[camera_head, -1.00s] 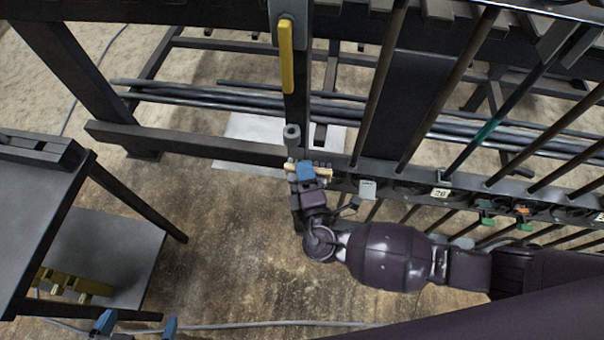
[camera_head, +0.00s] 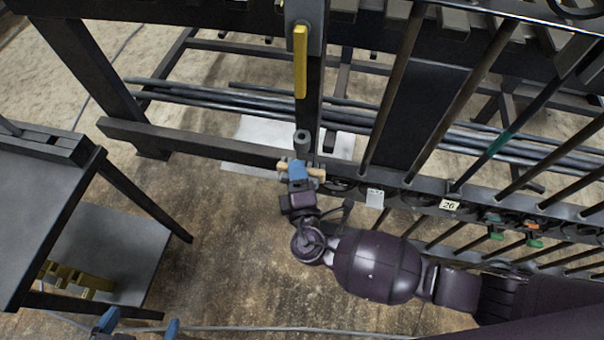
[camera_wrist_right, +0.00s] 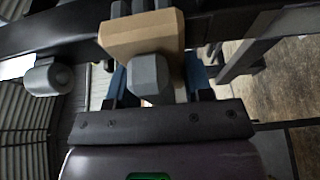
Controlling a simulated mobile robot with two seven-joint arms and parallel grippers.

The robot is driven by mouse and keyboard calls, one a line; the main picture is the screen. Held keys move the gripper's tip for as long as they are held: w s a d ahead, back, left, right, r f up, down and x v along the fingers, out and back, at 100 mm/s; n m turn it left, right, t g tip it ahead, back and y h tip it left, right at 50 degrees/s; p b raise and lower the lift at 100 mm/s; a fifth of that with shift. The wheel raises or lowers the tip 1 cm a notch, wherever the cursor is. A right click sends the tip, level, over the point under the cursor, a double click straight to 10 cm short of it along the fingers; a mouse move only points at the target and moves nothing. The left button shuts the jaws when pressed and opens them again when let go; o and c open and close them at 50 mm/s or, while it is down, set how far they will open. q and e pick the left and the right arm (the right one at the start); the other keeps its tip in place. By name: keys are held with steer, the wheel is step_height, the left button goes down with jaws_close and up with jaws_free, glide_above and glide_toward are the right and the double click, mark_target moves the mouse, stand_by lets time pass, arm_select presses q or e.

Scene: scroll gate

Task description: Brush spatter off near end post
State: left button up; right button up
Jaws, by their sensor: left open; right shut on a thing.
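My right gripper (camera_head: 299,172) is shut on a tan, wooden-looking brush (camera_head: 316,173), whose ends stick out on both sides of the blue fingers. The brush also shows as a tan block in the right wrist view (camera_wrist_right: 142,32); its bristles cannot be made out. The dark end post (camera_head: 308,98) stands just beyond the gripper, in line with it. Whether the brush touches the post is hidden, and I cannot make out any spatter. My left gripper (camera_head: 140,325) is open and empty at the bottom left edge, its blue fingertips apart.
A yellow bar (camera_head: 300,62) is on the post's upper part, and a grey cylinder (camera_head: 302,138) is near its foot. Slanting rods and a rail with number tags (camera_head: 449,205) lie to the right. A dark table (camera_head: 40,190) stands left. Floor between is open.

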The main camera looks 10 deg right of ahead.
mark_target(314, 174)
steer(key=shift+w+a+b, duration=0.2)
steer(key=shift+w+a, duration=0.05)
steer(key=shift+a, duration=0.4)
steer(key=shift+w+a+b, duration=0.2)
steer(key=shift+a, duration=0.45)
steer(key=shift+r+p, duration=0.55)
steer(key=shift+r, duration=0.5)
steer(key=shift+s+d+f, duration=0.1)
steer(key=shift+d+f, duration=0.05)
steer(key=shift+d, duration=0.1)
steer(key=shift+s+d, duration=0.25)
steer(key=shift+d, duration=0.4)
steer(key=shift+s+d, duration=0.2)
steer(key=shift+d, duration=0.45)
steer(key=shift+s+d, duration=0.15)
steer(key=shift+d, duration=0.65)
steer(key=shift+s+d, duration=0.1)
steer(key=shift+d, duration=0.65)
